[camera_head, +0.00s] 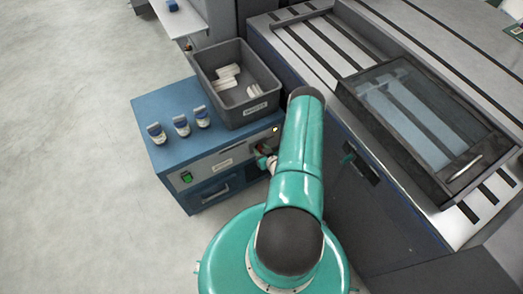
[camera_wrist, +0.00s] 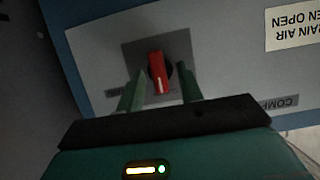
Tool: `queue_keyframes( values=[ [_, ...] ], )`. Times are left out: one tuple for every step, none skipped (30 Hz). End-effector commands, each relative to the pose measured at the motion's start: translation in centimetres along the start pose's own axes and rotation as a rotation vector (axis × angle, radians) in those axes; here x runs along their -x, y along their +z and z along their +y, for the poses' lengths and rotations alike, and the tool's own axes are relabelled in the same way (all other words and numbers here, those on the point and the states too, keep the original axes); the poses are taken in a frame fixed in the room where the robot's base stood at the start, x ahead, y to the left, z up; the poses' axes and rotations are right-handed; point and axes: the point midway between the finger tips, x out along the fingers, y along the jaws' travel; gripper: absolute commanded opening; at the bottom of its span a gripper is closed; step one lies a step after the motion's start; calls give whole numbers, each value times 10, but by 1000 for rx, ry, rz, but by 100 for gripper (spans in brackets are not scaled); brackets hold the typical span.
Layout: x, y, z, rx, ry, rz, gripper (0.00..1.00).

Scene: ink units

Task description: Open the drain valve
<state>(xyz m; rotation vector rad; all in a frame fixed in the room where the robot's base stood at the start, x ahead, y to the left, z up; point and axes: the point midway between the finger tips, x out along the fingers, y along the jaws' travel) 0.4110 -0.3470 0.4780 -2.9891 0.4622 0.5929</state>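The drain valve is a red knob (camera_wrist: 157,66) on a dark square plate in the light front panel of the blue cabinet, in the wrist view. A pale mark on the knob points down in that view. My gripper (camera_wrist: 161,84) is open, with one green finger on each side of the knob. I cannot tell whether the fingers touch it. In the head view my gripper (camera_head: 266,162) is at the cabinet's front right, mostly hidden by my arm, and the knob is hard to make out there.
An upside-down label (camera_wrist: 291,25) with "AIR" and "OPEN" is beside the knob. On the blue cabinet (camera_head: 165,108) stand a grey bin (camera_head: 207,62) with white items and several blue-and-white containers (camera_head: 181,125). A large machine (camera_head: 385,215) is close on the right. The floor at left is clear.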

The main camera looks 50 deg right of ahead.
Motion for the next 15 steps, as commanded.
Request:
queue_keyframes(
  values=[
    [-1,0,0,0,0,-1,36],
    [-2,0,0,0,0,-1,36],
    [-2,0,0,-1,0,-2,36],
    [-2,0,0,-1,0,-2,36],
    [-2,0,0,0,0,-2,36],
    [-2,0,0,0,0,-1,36],
    [-2,0,0,0,0,-1,36],
    [-2,0,0,0,0,-1,36],
    [-1,0,0,0,0,-1,28],
    [-1,0,0,0,0,-1,23],
    [-1,0,0,0,0,-1,17],
    [-1,0,0,0,0,-1,9],
    [-1,0,0,0,0,-1,5],
    [-1,0,0,0,0,-1,5],
    [-1,0,0,0,0,-1,6]
  ],
)
